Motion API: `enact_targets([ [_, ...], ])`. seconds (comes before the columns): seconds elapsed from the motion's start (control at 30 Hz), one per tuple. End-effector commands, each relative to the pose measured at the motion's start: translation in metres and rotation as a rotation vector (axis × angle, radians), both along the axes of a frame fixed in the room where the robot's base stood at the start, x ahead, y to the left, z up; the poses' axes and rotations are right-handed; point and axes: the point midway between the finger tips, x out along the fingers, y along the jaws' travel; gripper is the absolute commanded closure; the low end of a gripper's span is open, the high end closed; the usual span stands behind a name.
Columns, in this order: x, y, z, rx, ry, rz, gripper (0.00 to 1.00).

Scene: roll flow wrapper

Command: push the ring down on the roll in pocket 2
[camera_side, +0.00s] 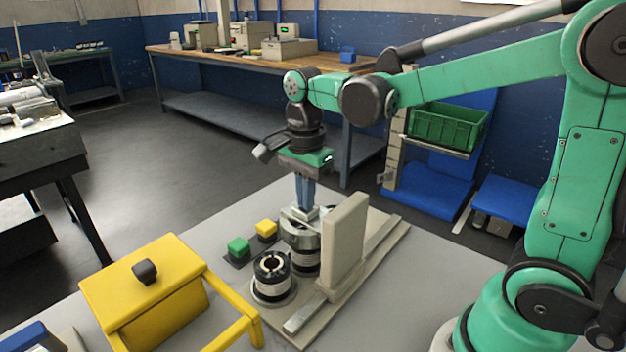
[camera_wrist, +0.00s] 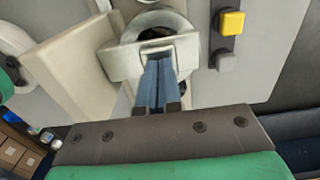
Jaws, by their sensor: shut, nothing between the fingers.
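A pale metal ring (camera_side: 294,232) sits at the top of the rear dark roll (camera_side: 305,260), and a flat block shows just above it. In the wrist view the ring (camera_wrist: 163,19) curves around a dark opening, with the pale block (camera_wrist: 120,63) in front of it. My gripper (camera_side: 304,208) points straight down over this roll with its blue fingers shut and empty. In the wrist view its fingertips (camera_wrist: 158,60) overlap the block; I cannot tell whether they touch it. A second roll (camera_side: 272,268) stands upright in front, its top uncovered. I cannot read any pocket numbers.
An upright beige plate (camera_side: 345,240) stands close to the right of the rolls, with a rail beside it. A green button (camera_side: 238,247) and a yellow button (camera_side: 266,229) are at left. A yellow box (camera_side: 150,290) stands front left. The grey table is clear at right.

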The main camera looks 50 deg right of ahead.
Motion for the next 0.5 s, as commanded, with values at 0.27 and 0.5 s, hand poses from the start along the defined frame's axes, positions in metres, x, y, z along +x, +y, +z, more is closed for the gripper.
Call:
enact_targets([
  [0.27,0.000,0.000,-0.010,0.000,0.000,0.000,1.00],
  [0.5,0.000,0.000,-0.018,0.000,0.000,0.000,1.00],
])
